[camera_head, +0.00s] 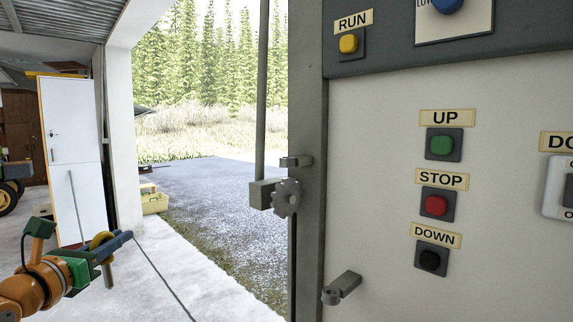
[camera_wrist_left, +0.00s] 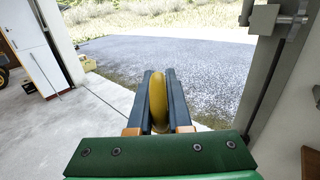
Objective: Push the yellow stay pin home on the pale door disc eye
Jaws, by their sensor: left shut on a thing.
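My left gripper (camera_head: 119,241) is at the lower left of the head view, shut on the yellow stay pin (camera_head: 102,241). The pin's rounded yellow part also shows upright between the two dark fingers in the left wrist view (camera_wrist_left: 158,100). A short shank seems to hang below the fingers. The gripper is well to the left of the post and apart from it. A grey notched disc (camera_head: 286,198) sits on the post; I cannot tell whether it is the door disc eye. A grey bracket with a round end (camera_head: 340,288) is lower down. My right gripper is not in view.
A pale panel (camera_head: 375,170) with UP, STOP and DOWN buttons fills the right. A grey post (camera_head: 307,240) and a thin upright rod (camera_head: 262,100) edge the opening. A white door (camera_head: 72,115) stands at the left. The floor between is mostly clear.

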